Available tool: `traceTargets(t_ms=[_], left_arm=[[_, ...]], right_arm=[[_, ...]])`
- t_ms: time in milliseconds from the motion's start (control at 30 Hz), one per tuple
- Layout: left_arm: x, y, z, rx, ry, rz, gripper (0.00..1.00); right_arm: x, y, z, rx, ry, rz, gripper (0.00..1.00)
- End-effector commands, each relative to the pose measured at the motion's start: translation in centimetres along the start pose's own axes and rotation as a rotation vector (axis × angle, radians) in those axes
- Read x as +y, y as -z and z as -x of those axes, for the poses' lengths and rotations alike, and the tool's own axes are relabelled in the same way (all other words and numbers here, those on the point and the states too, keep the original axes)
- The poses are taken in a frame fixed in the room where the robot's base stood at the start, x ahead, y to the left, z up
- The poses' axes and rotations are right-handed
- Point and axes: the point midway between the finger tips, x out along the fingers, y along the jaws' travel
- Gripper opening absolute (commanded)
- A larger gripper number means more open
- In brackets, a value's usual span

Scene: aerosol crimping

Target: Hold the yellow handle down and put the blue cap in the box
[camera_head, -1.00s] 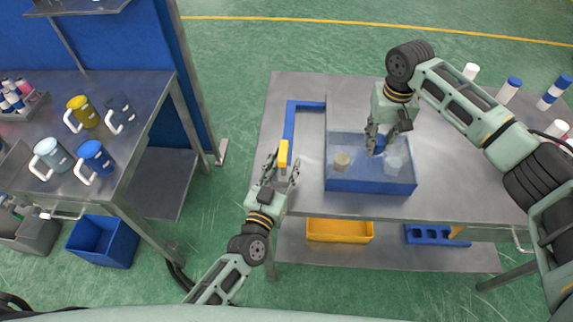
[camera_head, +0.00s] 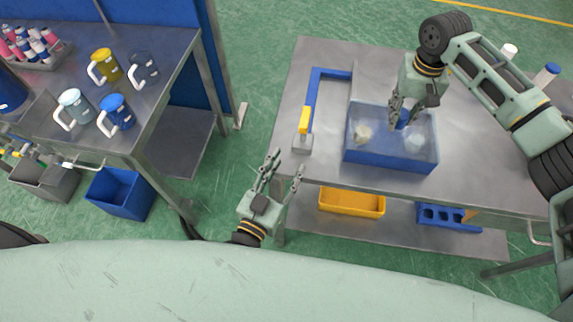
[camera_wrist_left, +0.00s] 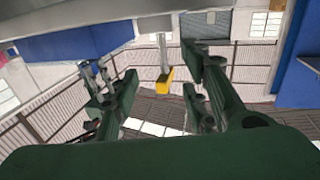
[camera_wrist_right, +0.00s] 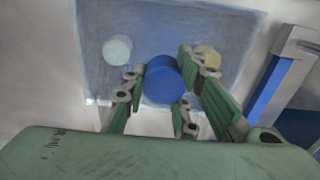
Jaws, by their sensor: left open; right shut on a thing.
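The yellow handle (camera_head: 304,119) is at the near end of a blue L-shaped bar (camera_head: 330,73) on the table. My left gripper (camera_head: 284,170) is open and empty, in front of the table's near edge and apart from the handle. A yellow block also shows between its fingers in the left wrist view (camera_wrist_left: 164,81). My right gripper (camera_head: 402,112) is shut on the blue cap (camera_wrist_right: 162,82), over the blue-walled box (camera_head: 390,178). In the head view the fingers largely hide the cap. How high it is above the box floor I cannot tell.
In the box lie a beige round piece (camera_head: 363,133) and a whitish one (camera_head: 414,142). White and blue cans (camera_head: 546,75) stand at the table's right. A yellow bin (camera_head: 351,202) is on the shelf below. Mugs (camera_head: 117,112) stand on the left table.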

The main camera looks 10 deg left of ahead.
Motion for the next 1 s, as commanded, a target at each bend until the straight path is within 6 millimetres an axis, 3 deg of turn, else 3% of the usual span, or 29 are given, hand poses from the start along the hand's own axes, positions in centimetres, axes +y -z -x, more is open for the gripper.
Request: traceTargets(t_ms=[267,433,1000], left_arm=[[-0.4,0.4,0.1,-0.002,0.005,0.003,0.34],[-0.4,0.5,-1.0,0.0,0.004,0.002,0.34],[-0.5,0.5,-10.6,-0.001,0.004,0.002,0.34]], right_arm=[[0.0,0.0,0.0,0.0,0.0,0.0,0.17],[0.0,0.0,0.0,0.0,0.0,0.0,0.17],[0.0,0.0,0.0,0.0,0.0,0.0,0.17]])
